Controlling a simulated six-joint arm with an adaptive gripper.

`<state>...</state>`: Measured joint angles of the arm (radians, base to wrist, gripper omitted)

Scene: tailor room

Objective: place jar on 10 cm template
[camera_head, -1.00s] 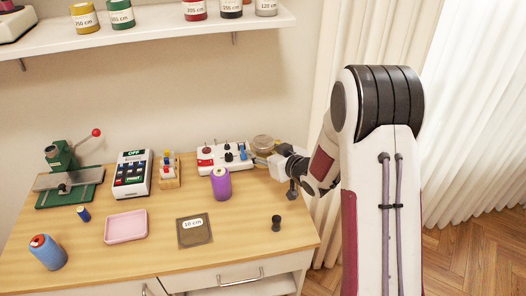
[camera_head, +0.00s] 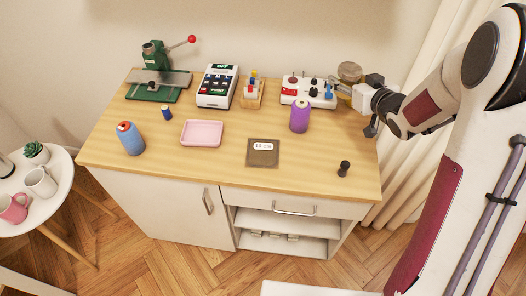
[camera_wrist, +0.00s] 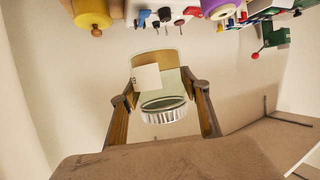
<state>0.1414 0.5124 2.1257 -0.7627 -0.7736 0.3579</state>
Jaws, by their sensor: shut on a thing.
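The jar (camera_wrist: 172,82) is clear, with a pale label, yellowish contents and a ribbed light lid. In the wrist view it sits between the two fingers of my gripper (camera_wrist: 160,105), which is shut on it. In the head view the jar (camera_head: 349,71) is at the table's back right corner, and my gripper (camera_head: 345,88) reaches it from the right. The 10 cm template (camera_head: 262,160) is a flat brown square with a white label. It lies bare on the table, to the left and in front of the jar.
A purple spool (camera_head: 299,118) stands between template and jar. A switch panel (camera_head: 300,100) is just left of the jar. A pink tray (camera_head: 202,134) lies left of the template, a small black piece (camera_head: 344,169) to its right. The table (camera_head: 310,165) is clear between them.

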